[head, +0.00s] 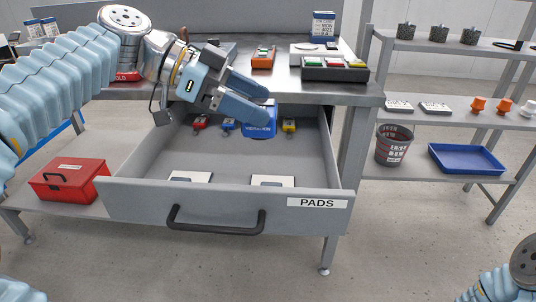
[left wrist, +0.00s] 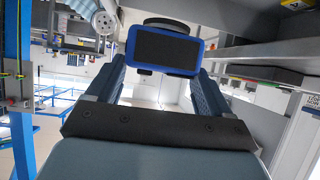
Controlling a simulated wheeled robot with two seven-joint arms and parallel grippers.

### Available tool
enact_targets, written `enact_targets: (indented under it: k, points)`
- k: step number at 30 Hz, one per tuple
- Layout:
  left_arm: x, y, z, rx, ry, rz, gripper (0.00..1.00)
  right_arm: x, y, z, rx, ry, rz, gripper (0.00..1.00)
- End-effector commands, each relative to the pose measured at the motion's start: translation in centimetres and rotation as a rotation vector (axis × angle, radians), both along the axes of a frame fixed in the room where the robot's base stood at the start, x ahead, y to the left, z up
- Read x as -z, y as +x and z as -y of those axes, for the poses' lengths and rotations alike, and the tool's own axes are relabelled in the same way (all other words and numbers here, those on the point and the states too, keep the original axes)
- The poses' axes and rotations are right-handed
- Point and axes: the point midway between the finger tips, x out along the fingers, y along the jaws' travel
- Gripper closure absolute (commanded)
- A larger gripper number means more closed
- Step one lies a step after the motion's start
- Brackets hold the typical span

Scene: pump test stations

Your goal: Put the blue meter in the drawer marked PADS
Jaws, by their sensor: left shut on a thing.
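The drawer marked PADS (head: 300,225) is pulled open below the bench top. Its label is on the front at the right. My left gripper (head: 262,104) is over the back part of the drawer, shut on the blue meter (head: 258,131). The meter hangs below the fingertips, and I cannot tell whether it touches the drawer floor. In the left wrist view the meter (left wrist: 165,50) shows a blue rim and dark face between the fingers (left wrist: 163,80). My right gripper is out of view; only part of that arm shows at lower right.
Two white flat items (head: 272,181) lie at the drawer's front. Small red, blue and yellow items (head: 289,126) are at its back. A red box (head: 68,182) is at left. Free floor shows between the items.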

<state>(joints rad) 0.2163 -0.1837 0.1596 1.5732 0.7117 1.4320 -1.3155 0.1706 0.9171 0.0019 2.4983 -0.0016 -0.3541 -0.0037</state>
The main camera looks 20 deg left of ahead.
Motion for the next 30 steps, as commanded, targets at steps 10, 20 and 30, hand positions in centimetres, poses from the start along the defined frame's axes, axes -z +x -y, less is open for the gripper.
enact_targets:
  k: [10,20,30]
  points:
    - [4.8,8.4,2.7,0.001,-0.002,-0.005,0.66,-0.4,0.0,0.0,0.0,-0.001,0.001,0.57]
    - [8.4,11.4,3.7,-0.001,-0.001,0.001,0.66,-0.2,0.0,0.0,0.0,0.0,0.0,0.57]
    - [12.4,12.1,3.9,-0.001,0.0,0.0,0.66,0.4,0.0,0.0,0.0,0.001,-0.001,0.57]
